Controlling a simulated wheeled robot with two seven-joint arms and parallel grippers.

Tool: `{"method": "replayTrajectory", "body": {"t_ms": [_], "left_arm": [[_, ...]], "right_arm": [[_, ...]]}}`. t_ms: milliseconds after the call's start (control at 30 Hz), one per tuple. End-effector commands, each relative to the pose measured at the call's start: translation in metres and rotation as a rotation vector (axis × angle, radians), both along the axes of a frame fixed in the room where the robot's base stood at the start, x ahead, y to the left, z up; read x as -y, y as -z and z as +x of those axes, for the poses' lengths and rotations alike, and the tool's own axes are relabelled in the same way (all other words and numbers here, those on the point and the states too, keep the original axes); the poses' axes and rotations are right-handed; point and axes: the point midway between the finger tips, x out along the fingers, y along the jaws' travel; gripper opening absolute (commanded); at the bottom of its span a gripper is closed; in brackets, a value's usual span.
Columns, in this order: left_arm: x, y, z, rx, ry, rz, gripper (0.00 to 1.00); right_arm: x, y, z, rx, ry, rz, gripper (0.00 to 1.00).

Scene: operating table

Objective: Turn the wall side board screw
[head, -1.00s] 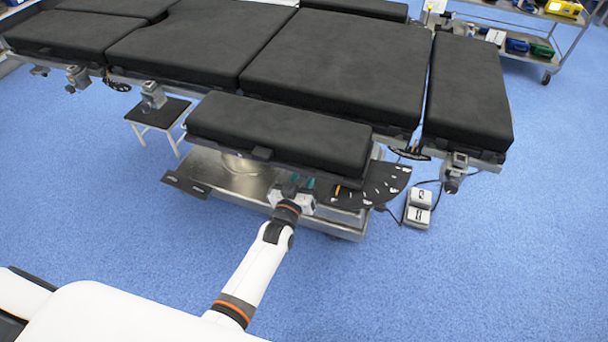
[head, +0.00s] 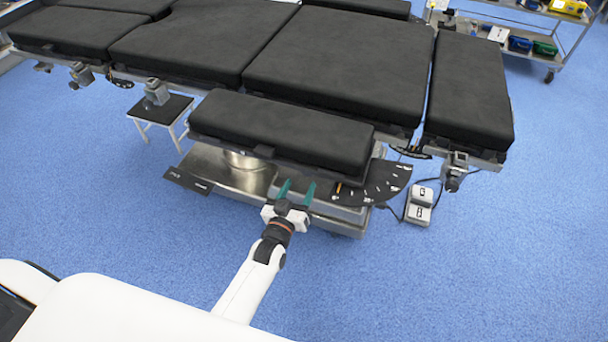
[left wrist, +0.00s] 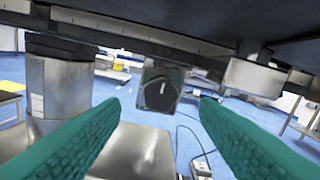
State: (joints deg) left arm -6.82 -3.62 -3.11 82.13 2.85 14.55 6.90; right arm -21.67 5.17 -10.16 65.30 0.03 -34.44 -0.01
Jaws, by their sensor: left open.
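The padded black side board (head: 280,130) sticks out from the near side of the operating table. A dark knob-like screw with a white mark (left wrist: 161,90) hangs under a metal rail in the left wrist view, near the picture's middle. My left gripper (head: 298,187) is just in front of the side board's near edge, with its green fingers apart and empty. In the left wrist view its fingers (left wrist: 160,103) stand on either side of the screw in the picture, without visibly touching it. The screw is hidden in the head view. My right gripper is not in view.
A black fan-shaped plate with markings (head: 382,184) juts out right of my gripper. The steel table base (head: 215,170) is below the board. A foot pedal (head: 420,205) with cables lies on the floor to the right. The blue floor in front is clear.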

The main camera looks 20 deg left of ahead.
Motion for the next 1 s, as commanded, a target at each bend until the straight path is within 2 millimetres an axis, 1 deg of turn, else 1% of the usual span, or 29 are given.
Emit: {"method": "replayTrajectory", "body": {"t_ms": [33, 133, 200, 333, 500, 1000], "left_arm": [[-0.001, 0.0, -0.013, -0.003, 0.0, 0.0, 0.56], [-0.001, 0.0, -0.033, -0.003, 0.0, 0.0, 0.56], [-0.002, 0.0, -0.044, -0.003, 0.0, 0.0, 0.56], [-0.002, 0.0, -0.058, 0.0, 0.0, 0.0, 0.56], [-0.002, 0.0, -0.064, 0.0, 0.0, 0.0, 0.56], [-0.002, 0.001, -0.064, -0.004, 0.001, 0.0, 0.56]], "right_arm": [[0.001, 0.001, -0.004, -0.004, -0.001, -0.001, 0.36], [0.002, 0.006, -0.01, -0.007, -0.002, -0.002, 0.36], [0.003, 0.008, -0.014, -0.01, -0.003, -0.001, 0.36], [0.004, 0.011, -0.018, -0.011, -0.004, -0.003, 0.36], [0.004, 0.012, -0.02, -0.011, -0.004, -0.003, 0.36], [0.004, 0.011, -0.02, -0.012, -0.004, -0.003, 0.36]]}}
